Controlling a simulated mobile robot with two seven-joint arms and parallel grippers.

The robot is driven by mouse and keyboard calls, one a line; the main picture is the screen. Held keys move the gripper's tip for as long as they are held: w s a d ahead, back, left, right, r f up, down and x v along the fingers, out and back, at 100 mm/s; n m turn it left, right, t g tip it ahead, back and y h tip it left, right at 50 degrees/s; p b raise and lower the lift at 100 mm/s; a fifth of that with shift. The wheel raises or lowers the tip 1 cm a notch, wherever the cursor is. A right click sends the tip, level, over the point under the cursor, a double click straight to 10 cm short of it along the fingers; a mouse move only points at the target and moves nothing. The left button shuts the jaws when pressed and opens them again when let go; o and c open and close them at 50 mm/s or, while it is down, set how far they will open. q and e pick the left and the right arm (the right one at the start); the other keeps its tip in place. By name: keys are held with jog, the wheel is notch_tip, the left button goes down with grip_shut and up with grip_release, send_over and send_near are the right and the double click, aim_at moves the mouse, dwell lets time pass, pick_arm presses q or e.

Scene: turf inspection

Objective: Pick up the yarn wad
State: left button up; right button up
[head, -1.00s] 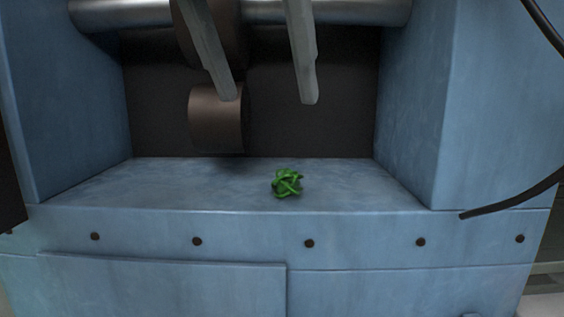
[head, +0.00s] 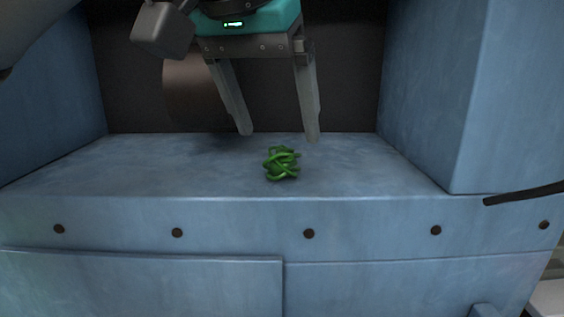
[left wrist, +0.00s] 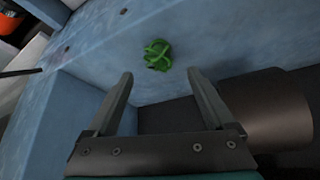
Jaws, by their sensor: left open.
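The yarn wad (head: 282,163) is a small tangle of green strands. It lies on the blue ledge (head: 130,165), right of the middle and near its front edge. It also shows in the left wrist view (left wrist: 158,55), beyond the fingertips. My left gripper (head: 279,137) points down over the ledge, with its two grey fingers wide apart and nothing between them. In the head view its tips appear just above the wad. They are apart from it. The left wrist view shows the same open fingers (left wrist: 158,76). My right gripper is in neither view.
Blue side walls (head: 432,90) stand left and right of the ledge, with a dark recess behind. A brown roller (head: 188,92) is in the recess, and shows close beside the right finger in the left wrist view (left wrist: 268,110). A black cable (head: 525,194) is at the right.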

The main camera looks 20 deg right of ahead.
aim_at(282, 149)
pick_arm(q)
jog(key=x, duration=0.5)
jog(key=shift+f+p, duration=0.15)
jog(key=shift+p, duration=0.15)
grip_shut()
dwell(0.4)
